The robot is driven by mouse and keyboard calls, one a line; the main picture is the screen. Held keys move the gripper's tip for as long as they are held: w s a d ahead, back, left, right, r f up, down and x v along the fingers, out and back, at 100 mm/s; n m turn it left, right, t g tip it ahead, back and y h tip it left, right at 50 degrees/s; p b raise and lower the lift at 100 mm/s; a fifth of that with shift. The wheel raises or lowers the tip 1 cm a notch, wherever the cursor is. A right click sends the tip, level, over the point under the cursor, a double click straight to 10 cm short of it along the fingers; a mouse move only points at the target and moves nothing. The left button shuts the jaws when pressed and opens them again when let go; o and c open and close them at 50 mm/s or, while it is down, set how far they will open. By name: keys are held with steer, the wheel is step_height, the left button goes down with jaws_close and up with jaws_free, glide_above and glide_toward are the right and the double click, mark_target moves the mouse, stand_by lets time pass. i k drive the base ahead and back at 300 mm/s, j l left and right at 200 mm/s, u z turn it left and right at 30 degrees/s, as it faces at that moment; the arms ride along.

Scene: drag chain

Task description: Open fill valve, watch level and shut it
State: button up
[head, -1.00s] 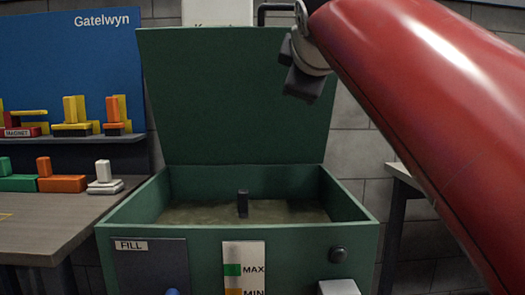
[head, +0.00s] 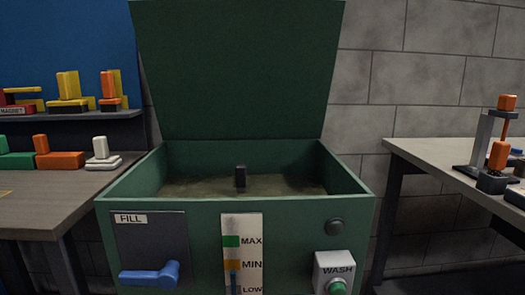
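The green tank (head: 290,229) stands in the middle of the head view with its lid (head: 235,70) raised. Murky brownish liquid lies inside, with a small dark upright post (head: 241,176) in it. The blue fill valve lever (head: 150,273) lies roughly horizontal on the dark FILL plate (head: 150,240) at the front left. The level gauge (head: 242,252) has a green MAX mark, an orange MIN mark and LOW at the bottom. A dark bluish column shows in its lower part, with its top around or just below MIN. My gripper is out of view.
A WASH box (head: 334,270) with a green button sits at the tank's front right. A left bench (head: 50,205) holds coloured blocks, with more on a shelf (head: 80,113). A right table (head: 425,160) carries an orange-handled clamp device (head: 500,145). Bare wall shows between.

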mark_target(166, 279)
steer(key=j+u, duration=0.15)
steer(key=u, duration=0.2)
steer(key=j+u, duration=0.2)
steer(key=u, duration=0.15)
steer(key=j+u, duration=0.15)
steer(key=u, duration=0.2)
steer(key=k+j, duration=0.05)
